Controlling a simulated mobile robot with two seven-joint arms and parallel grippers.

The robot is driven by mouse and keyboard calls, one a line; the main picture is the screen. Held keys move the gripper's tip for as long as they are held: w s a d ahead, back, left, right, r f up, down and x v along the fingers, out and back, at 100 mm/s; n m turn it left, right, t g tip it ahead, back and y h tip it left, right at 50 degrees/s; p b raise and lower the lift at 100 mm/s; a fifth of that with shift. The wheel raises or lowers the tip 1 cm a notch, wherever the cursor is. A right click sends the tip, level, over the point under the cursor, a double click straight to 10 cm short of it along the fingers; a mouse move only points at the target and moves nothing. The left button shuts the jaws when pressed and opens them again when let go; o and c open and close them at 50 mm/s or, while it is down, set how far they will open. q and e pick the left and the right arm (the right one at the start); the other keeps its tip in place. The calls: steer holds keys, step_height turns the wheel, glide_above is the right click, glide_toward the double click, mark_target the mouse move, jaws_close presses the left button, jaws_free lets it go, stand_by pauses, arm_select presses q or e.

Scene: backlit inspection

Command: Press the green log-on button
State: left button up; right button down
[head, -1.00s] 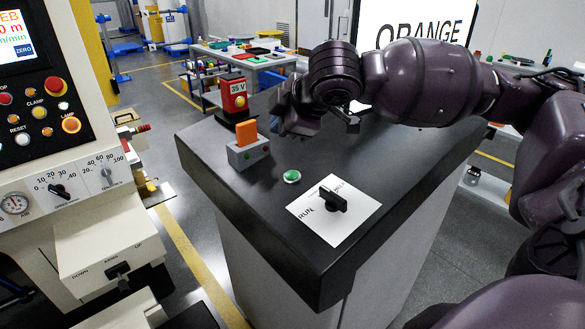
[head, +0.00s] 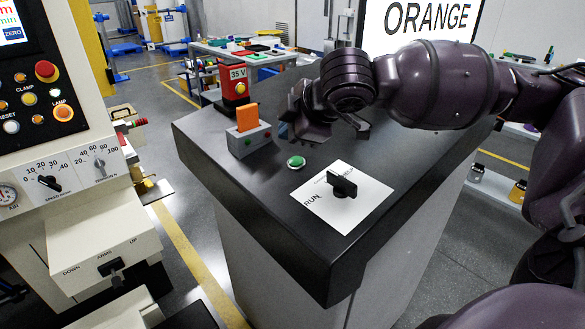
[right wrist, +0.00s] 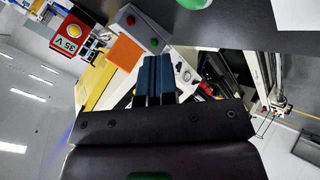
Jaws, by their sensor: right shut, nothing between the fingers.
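A round green button (head: 296,162) with a pale rim sits on the dark counter top (head: 250,190). In the right wrist view its green edge (right wrist: 195,3) shows at the top, cut off by the frame. A grey box (head: 248,140) beside it holds an upright orange card (head: 247,117) and has small red and green spots. My right gripper (head: 283,130) is above the counter, beyond the button and apart from it. Its blue fingers (right wrist: 155,78) are together and empty; the wrist partly hides them in the head view. My left gripper is not in view.
A black knob (head: 343,186) on a white plate marked RUN stands near the button. A red 35 V unit (head: 236,82) stands behind the grey box. A cream machine with a control panel (head: 40,90) is at left. The counter's front left is clear.

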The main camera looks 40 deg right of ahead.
mark_target(293, 164)
steer(key=shift+d+f, duration=0.15)
steer(key=shift+f, duration=0.6)
steer(key=shift+d+f, duration=0.1)
steer(key=shift+f, duration=0.65)
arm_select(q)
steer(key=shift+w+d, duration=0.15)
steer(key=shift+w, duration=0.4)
arm_select(e)
steer(key=shift+f, duration=0.15)
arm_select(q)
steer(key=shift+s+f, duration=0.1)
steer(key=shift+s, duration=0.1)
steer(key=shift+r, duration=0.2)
arm_select(e)
steer(key=shift+f, duration=0.2)
steer(key=shift+d+f, duration=0.1)
steer(key=shift+f, duration=0.05)
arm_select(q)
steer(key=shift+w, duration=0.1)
arm_select(e)
steer(key=shift+f, duration=0.1)
